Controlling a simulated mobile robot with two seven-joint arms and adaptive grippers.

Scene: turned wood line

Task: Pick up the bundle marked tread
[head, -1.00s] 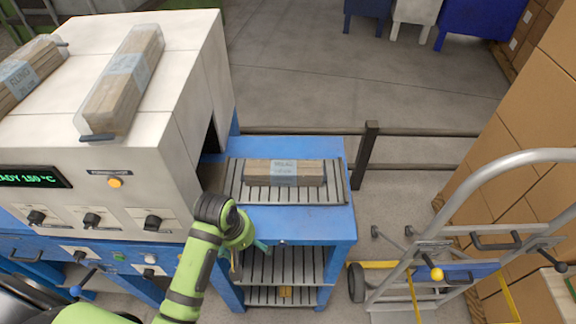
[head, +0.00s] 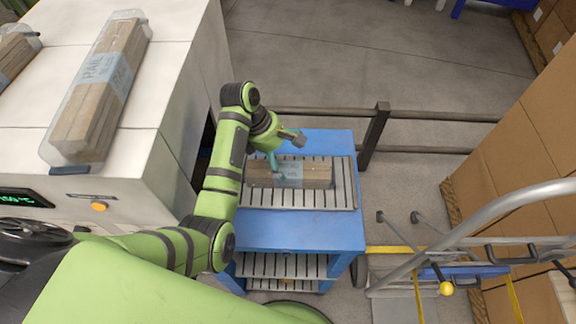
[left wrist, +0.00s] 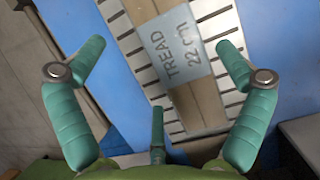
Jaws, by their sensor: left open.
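The bundle marked tread (head: 318,175) is a stack of wooden strips with a pale blue band. It lies on the slatted top of a blue stand (head: 300,229). In the left wrist view its band (left wrist: 177,52) reads "TREAD 22 cm". My left gripper (head: 285,150) is open just above the bundle, near its left part, and hides some of it. In the left wrist view my gripper's teal fingers (left wrist: 160,47) are spread on either side of the banded part, with nothing between them gripped. My right gripper is not in view.
A wrapped bundle marked rail (head: 101,85) lies on the white machine (head: 180,60) at left, with another bundle (head: 14,52) beyond. A dark railing (head: 420,115) runs behind the stand. A hand truck (head: 440,255) and cardboard boxes (head: 520,150) stand at right.

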